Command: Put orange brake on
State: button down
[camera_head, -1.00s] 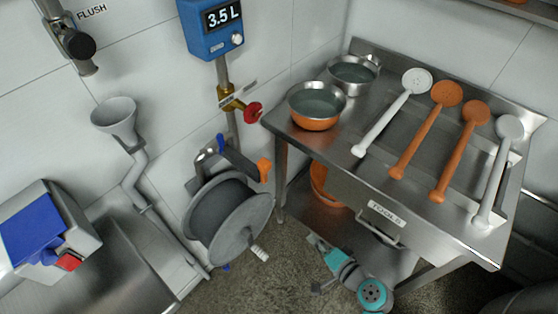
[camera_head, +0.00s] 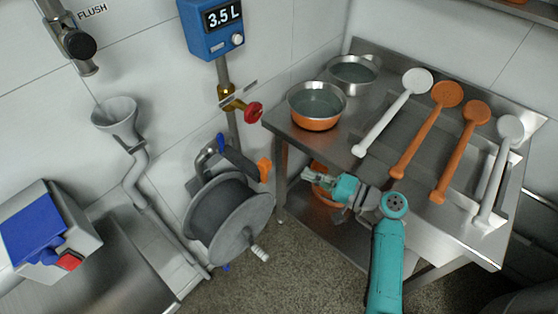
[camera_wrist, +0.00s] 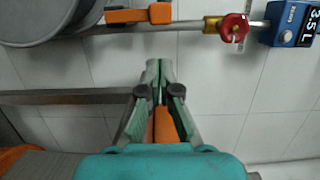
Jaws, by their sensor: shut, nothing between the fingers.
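The orange brake (camera_head: 264,169) is a small orange lever-like piece at the upper right of the grey hose reel (camera_head: 228,216), beside a dark bar. In the wrist view, the orange brake (camera_wrist: 140,15) lies along the top, left of centre, next to the reel's rim (camera_wrist: 50,35). My gripper (camera_head: 307,175) is in front of the steel table's left end, to the right of the brake and apart from it. In the wrist view my gripper (camera_wrist: 160,63) is shut and empty, its tips below the brake. Something orange shows behind its fingers.
The steel table (camera_head: 330,150) carries two bowls and several white and orange paddles. A red-handled valve (camera_head: 253,111) sits on the pipe above the reel, below a blue 3.5 L meter (camera_head: 212,28). A funnel (camera_head: 115,115) is at left. Floor between reel and table is clear.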

aim_at(265, 173)
jog(key=shift+r, duration=0.2)
jog(key=shift+w, duration=0.1)
jog(key=x, duration=1)
